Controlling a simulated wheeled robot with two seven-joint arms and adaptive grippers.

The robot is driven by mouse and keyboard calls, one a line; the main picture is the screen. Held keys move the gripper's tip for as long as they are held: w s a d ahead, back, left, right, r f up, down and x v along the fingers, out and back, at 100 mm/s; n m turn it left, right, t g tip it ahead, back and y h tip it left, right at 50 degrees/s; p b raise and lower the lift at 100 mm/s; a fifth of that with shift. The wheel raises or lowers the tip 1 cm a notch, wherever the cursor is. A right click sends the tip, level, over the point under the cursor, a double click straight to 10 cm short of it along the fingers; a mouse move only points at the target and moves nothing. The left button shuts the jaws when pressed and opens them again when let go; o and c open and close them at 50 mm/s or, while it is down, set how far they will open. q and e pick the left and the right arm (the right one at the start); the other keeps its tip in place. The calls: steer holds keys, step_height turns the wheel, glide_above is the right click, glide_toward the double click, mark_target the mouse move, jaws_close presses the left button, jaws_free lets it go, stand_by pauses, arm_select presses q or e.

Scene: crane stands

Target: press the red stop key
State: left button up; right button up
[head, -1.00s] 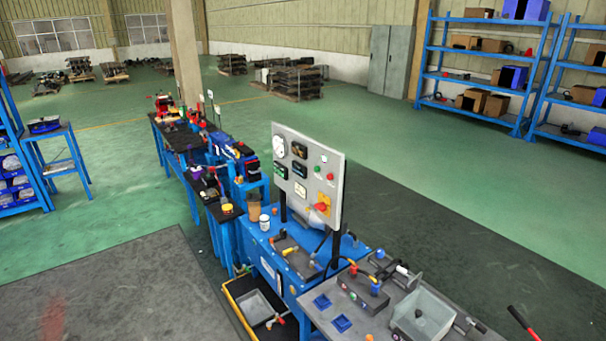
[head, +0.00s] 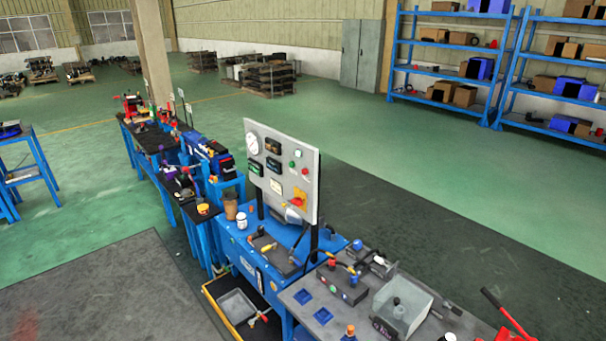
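A small red key (head: 304,171) sits on the panel's right half, beside a small green key (head: 291,165). Below them is a red knob on a yellow plate (head: 298,200). A round white gauge and several dark displays fill the panel's left half. Any lettering on the keys is too small to read. Neither of my grippers shows in this view.
Further benches line up behind. Green floor on both sides is open.

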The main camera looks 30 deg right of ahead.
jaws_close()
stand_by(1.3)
